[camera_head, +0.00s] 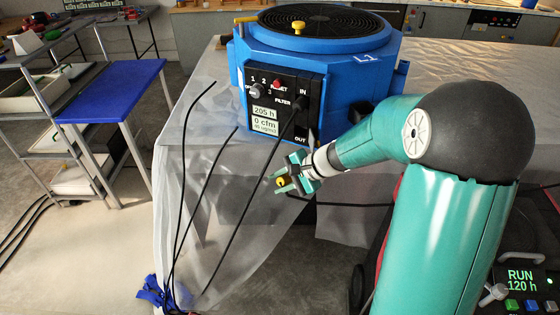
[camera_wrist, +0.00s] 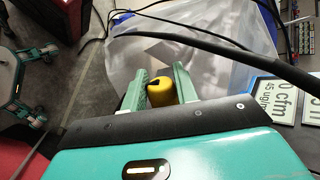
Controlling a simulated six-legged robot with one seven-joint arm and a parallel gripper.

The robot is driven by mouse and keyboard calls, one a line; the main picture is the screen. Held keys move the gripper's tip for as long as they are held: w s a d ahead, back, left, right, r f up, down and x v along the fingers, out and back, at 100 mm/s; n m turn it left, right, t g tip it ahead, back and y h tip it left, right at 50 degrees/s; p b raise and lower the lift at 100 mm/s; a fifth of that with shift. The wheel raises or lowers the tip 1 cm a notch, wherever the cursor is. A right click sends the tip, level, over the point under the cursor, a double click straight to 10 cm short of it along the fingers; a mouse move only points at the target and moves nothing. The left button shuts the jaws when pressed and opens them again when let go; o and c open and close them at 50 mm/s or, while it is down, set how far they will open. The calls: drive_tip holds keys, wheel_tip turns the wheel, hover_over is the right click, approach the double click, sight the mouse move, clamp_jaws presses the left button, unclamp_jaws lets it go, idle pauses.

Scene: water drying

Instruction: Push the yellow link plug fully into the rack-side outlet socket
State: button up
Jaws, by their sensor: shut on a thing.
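My gripper (camera_head: 281,180) is shut on the yellow link plug (camera_head: 281,183), in front of the blue machine's control panel and below its lower right corner. In the wrist view my gripper (camera_wrist: 160,70) has its two green fingers on either side of the yellow plug (camera_wrist: 160,93). The plug's rounded yellow end shows with a dark notch in it. The plug is held in the air, apart from the panel. I cannot make out the rack-side outlet socket in either view.
The blue machine (camera_head: 348,70) stands on a bench draped in clear sheeting (camera_head: 205,200). A black cable (camera_head: 262,190) hangs from its panel (camera_head: 285,112), and a dark cable (camera_wrist: 230,50) crosses the wrist view. A grey rack (camera_head: 85,168) and blue-topped table (camera_head: 118,88) stand left.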

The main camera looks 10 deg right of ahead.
wheel_tip(320, 180, up, 7)
drive_tip(key=n, duration=0.2)
drive_tip(key=n+t+h, duration=0.1)
drive_tip(key=shift+s+a+r+n+h, duration=0.1)
drive_tip(key=shift+a+n+h, duration=0.05)
drive_tip(key=shift+n+h, duration=0.2)
drive_tip(key=shift+w+d, duration=0.55)
drive_tip(key=shift+w, duration=0.25)
drive_tip(key=shift+w+d, duration=0.6)
drive_tip(key=shift+w, duration=0.2)
drive_tip(key=shift+w+d, duration=0.55)
drive_tip(key=shift+w, duration=0.25)
drive_tip(key=shift+w+d, duration=0.3)
drive_tip(key=shift+w, duration=0.15)
drive_tip(key=shift+s+a, duration=0.1)
drive_tip(key=shift+s, duration=0.1)
